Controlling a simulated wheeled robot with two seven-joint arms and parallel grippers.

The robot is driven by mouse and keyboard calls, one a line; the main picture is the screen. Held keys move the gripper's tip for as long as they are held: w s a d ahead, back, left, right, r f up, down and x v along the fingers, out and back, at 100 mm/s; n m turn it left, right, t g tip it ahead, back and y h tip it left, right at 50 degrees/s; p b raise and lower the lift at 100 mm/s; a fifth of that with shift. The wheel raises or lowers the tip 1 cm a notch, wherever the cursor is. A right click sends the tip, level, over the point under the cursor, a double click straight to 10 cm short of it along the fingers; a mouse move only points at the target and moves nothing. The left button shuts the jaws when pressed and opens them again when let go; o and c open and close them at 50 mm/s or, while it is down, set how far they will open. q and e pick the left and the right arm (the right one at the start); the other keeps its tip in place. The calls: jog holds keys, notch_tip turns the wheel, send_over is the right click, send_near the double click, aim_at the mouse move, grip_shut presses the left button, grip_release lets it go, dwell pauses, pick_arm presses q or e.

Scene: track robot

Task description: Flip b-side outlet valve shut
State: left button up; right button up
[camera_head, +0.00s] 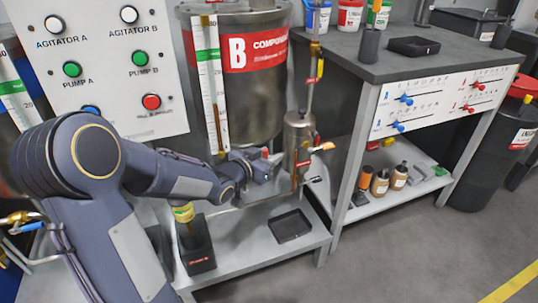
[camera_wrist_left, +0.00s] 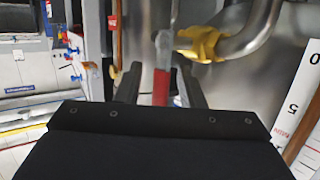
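The steel tank B (camera_head: 258,95), with a red "B COMPONENT" label, stands on the bench in the head view. My left gripper (camera_head: 262,168) is below the tank's lower right side, by a small red part (camera_head: 265,153). In the left wrist view, a lever with a red grip (camera_wrist_left: 161,88) and a grey upper part stands between my two dark fingers (camera_wrist_left: 160,95). Gaps show on both sides of it, so the fingers look open around it. A yellow part (camera_wrist_left: 203,44) on a curved steel pipe (camera_wrist_left: 257,30) is just behind. My arm hides most of the valve. My right gripper is out of view.
A small steel vessel (camera_head: 298,140) with an orange-handled valve (camera_head: 322,147) stands just right of my gripper. A white level scale (camera_head: 210,95) runs down the tank's left. A grey workbench (camera_head: 400,60) is to the right.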

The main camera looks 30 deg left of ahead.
pick_arm(q)
jog(key=p+v, duration=0.2)
jog(key=v, duration=0.5)
jog(key=shift+s, duration=0.2)
jog(key=s+d+n+g+h+p, duration=0.1)
jog(key=s+d+g, duration=0.25)
jog(key=s, duration=0.45)
jog(key=s+d+r+n+g, duration=0.1)
jog(key=s+d+g, duration=0.25)
jog(key=s, duration=0.45)
jog(key=s+d+n+g+h+p, duration=0.1)
jog(key=s+d+g, duration=0.1)
jog(key=s+d, duration=0.45)
notch_tip(320, 180, up, 30)
jog(key=s+a+p, duration=0.1)
jog(key=a+p, duration=0.1)
jog(key=p, duration=2.8)
jog(key=shift+s+r, duration=0.2)
jog(key=shift+r, duration=0.05)
